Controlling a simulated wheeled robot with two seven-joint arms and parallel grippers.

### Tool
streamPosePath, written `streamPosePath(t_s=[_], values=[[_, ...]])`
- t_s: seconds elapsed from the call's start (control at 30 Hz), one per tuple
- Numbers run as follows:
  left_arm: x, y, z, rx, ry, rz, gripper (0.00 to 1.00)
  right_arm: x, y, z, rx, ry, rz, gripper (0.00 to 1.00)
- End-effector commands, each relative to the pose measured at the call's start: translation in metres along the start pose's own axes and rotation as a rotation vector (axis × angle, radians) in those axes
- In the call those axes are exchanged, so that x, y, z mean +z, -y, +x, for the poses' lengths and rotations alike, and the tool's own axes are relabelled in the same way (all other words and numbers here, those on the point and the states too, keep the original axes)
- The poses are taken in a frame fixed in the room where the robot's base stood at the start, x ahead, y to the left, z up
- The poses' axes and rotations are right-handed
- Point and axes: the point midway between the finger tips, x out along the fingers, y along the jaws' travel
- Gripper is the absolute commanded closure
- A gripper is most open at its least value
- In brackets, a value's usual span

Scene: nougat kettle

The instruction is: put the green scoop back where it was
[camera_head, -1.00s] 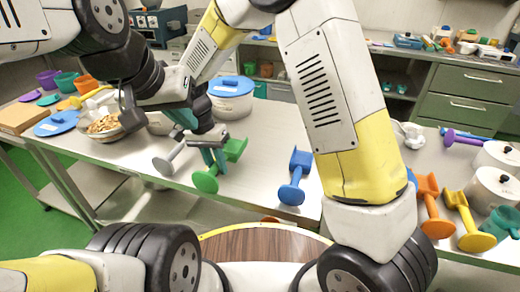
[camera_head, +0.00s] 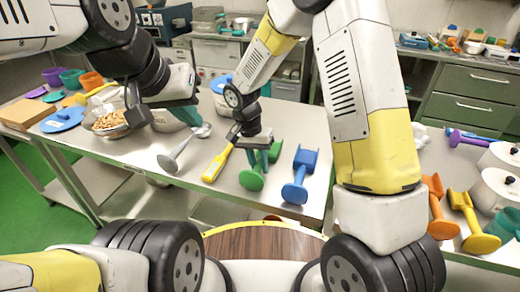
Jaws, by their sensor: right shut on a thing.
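The green scoop (camera_head: 252,180) is at the front of the metal table, between a yellow tool (camera_head: 214,168) on its left and a blue scoop (camera_head: 295,191) on its right. My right gripper (camera_head: 262,156) reaches down from above and is shut on the green scoop, its teal fingers partly covering it. Whether the scoop touches the tabletop, I cannot tell. My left gripper (camera_head: 180,114) is over the table further left, near the bowl of nuts; its fingertips are partly hidden and their opening is unclear.
The bowl of nuts (camera_head: 110,124) and a blue lid (camera_head: 62,119) lie at the left. Orange (camera_head: 439,229) and yellow (camera_head: 480,243) scoops stand on the right table with white pots (camera_head: 494,188).

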Motion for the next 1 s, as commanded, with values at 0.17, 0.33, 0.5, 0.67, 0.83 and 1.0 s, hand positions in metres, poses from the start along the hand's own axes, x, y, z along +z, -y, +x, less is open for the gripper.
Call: streamPosePath(t_s=[0.17,0.33,0.5,0.67,0.83,1.0], values=[[0.000,0.000,0.000,0.000,0.000,0.000,1.00,0.000,0.000,0.000,0.000,0.000,0.000,1.00],[0.000,0.000,0.000,0.000,0.000,0.000,1.00,0.000,0.001,0.002,0.000,0.000,-0.001,0.62],[0.000,0.000,0.000,0.000,0.000,0.000,1.00,0.000,0.001,0.002,0.000,0.000,-0.001,0.56],[0.000,0.000,0.000,0.000,0.000,0.000,1.00,0.000,0.001,0.002,0.000,0.000,0.000,0.56],[0.000,0.000,0.000,0.000,0.000,0.000,1.00,-0.001,0.001,-0.011,-0.001,-0.003,0.000,0.56],[0.000,0.000,0.000,0.000,0.000,0.000,1.00,-0.001,0.001,-0.046,-0.004,-0.005,0.000,0.56]])
